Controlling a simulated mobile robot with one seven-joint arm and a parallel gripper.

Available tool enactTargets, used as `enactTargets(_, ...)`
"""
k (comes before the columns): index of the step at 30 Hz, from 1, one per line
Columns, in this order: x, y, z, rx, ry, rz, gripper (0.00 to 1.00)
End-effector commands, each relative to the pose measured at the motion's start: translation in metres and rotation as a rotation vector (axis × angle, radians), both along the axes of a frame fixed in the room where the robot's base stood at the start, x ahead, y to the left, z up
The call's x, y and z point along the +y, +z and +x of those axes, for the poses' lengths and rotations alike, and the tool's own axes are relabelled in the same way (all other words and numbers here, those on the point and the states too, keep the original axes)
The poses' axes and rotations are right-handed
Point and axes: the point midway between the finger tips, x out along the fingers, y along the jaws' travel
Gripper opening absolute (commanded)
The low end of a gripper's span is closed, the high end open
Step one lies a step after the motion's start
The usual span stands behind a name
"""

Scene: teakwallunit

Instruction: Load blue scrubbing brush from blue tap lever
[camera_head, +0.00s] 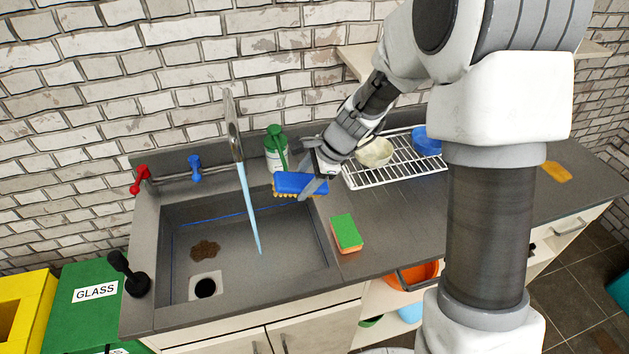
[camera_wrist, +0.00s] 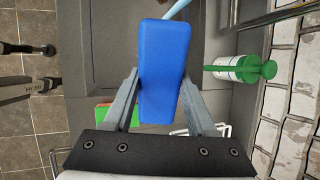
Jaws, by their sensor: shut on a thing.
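The blue scrubbing brush (camera_head: 299,183) is between the fingers of my gripper (camera_head: 313,180), above the right part of the sink. Its tan bristles face down in the head view. In the wrist view the brush (camera_wrist: 161,70) stands out between both fingers of my gripper (camera_wrist: 158,95), which is shut on it. The blue tap lever (camera_head: 195,168) is on the wall side of the sink, left of the brush. Water runs from the spout (camera_head: 233,125) into the sink (camera_head: 185,225).
A green-capped bottle (camera_head: 277,152) stands behind the brush. A dish rack (camera_head: 396,160) with bowls is to the right. A green and orange sponge (camera_head: 346,233) lies on the counter. A red tap lever (camera_head: 140,178) and black plunger (camera_head: 128,270) are at left.

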Motion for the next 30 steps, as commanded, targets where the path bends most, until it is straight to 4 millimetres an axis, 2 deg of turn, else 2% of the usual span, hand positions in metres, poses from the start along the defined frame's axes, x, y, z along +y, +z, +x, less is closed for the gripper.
enactTargets(21,0.066,-0.013,0.027,0.0,0.002,0.0,0.13)
enactTargets(30,0.083,-0.017,0.035,0.0,0.001,0.0,0.13)
